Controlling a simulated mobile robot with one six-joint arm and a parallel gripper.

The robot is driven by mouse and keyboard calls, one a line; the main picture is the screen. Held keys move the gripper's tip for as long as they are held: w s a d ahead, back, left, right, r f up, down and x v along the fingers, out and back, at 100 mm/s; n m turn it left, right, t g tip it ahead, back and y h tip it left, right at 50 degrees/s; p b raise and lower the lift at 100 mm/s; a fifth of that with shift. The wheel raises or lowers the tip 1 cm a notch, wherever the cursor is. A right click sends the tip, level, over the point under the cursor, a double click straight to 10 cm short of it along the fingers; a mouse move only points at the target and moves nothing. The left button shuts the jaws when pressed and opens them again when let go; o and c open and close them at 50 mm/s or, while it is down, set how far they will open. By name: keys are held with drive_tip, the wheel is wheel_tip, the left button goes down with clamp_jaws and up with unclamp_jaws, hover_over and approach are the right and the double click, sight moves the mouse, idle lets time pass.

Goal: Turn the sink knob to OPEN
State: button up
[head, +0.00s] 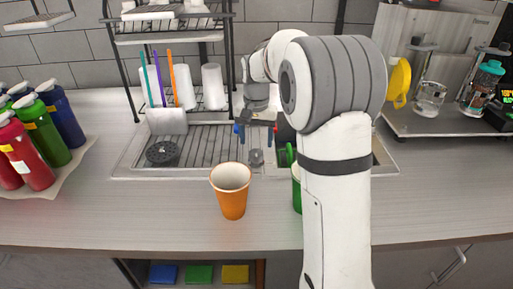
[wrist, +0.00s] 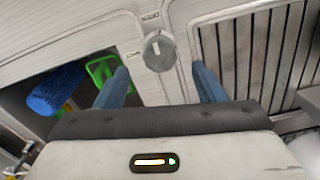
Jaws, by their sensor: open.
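The sink knob (wrist: 158,51) is a round grey dial with a pale pointer mark, on the strip between the two sink parts. In the head view the knob (head: 256,157) shows just in front of my gripper. Small labels (wrist: 150,17) sit near it, too small to read. My gripper (wrist: 160,72) is open and empty, with a blue finger to either side of the knob in the picture; I cannot tell whether either touches it. In the head view my gripper (head: 256,134) hangs over the sink (head: 125,160).
An orange cup (head: 232,190) stands on the counter in front of the sink. A green object (head: 297,188) is partly hidden behind my arm. The wrist view shows a blue bristly item (wrist: 55,88) in the open basin. A dish rack (head: 165,37) stands behind; bottles (head: 45,135) stand left.

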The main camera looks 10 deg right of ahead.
sight(257, 152)
drive_tip(key=shift+r, duration=1.55)
